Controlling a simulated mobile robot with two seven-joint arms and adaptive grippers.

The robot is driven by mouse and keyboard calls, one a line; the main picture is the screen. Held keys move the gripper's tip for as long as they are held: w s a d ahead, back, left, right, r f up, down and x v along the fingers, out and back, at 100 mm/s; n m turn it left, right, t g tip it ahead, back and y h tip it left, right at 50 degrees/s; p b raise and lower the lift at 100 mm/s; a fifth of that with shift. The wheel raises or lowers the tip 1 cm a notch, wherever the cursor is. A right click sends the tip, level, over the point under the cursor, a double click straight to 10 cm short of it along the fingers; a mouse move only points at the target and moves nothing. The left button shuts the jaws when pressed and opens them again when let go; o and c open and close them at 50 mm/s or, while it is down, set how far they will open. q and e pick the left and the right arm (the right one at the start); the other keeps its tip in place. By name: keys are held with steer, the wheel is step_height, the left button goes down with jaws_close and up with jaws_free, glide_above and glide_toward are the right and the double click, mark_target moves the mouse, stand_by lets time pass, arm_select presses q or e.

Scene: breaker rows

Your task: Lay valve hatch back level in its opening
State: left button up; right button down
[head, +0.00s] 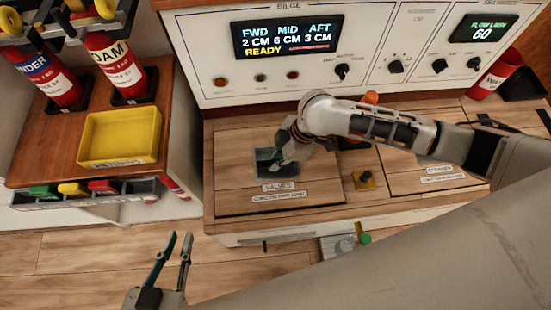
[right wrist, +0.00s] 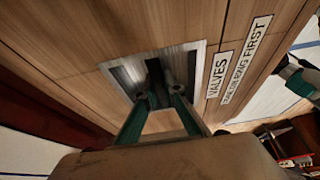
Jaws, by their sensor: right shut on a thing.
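The valve hatch (head: 235,190) is a wooden panel with a VALVES label (head: 280,186), and it looks about flush with the wooden top around it. Its metal-rimmed recessed pull (head: 262,160) also shows in the right wrist view (right wrist: 122,75). My right gripper (head: 280,163) reaches down into this recess. In the right wrist view its fingers (right wrist: 163,90) are shut on the dark pull bar (right wrist: 154,72), partly hidden between them. My left gripper (head: 180,238) is open and empty, low in front of the cabinet and apart from the hatch.
The bilge panel (head: 270,90) stands behind the top, its display reading READY. A second hatch (head: 410,178) lies to the right, partly under my right arm. A yellow tray (head: 120,137) and red extinguishers (head: 118,72) stand left.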

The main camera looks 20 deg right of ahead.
arm_select(q)
steer(key=shift+s+f, duration=0.2)
steer(key=shift+f, duration=0.15)
arm_select(e)
steer(key=shift+w+f, duration=0.15)
steer(key=shift+f, duration=0.45)
steer(key=c, duration=2.1)
jaws_free()
arm_select(q)
steer(key=shift+s+f, duration=0.1)
steer(key=shift+s, duration=0.1)
steer(key=shift+g, duration=0.3)
arm_select(e)
steer(key=shift+s+f, duration=0.2)
arm_select(q)
steer(key=shift+w, duration=0.1)
arm_select(e)
steer(key=v, duration=1.2)
steer(key=shift+r, duration=0.15)
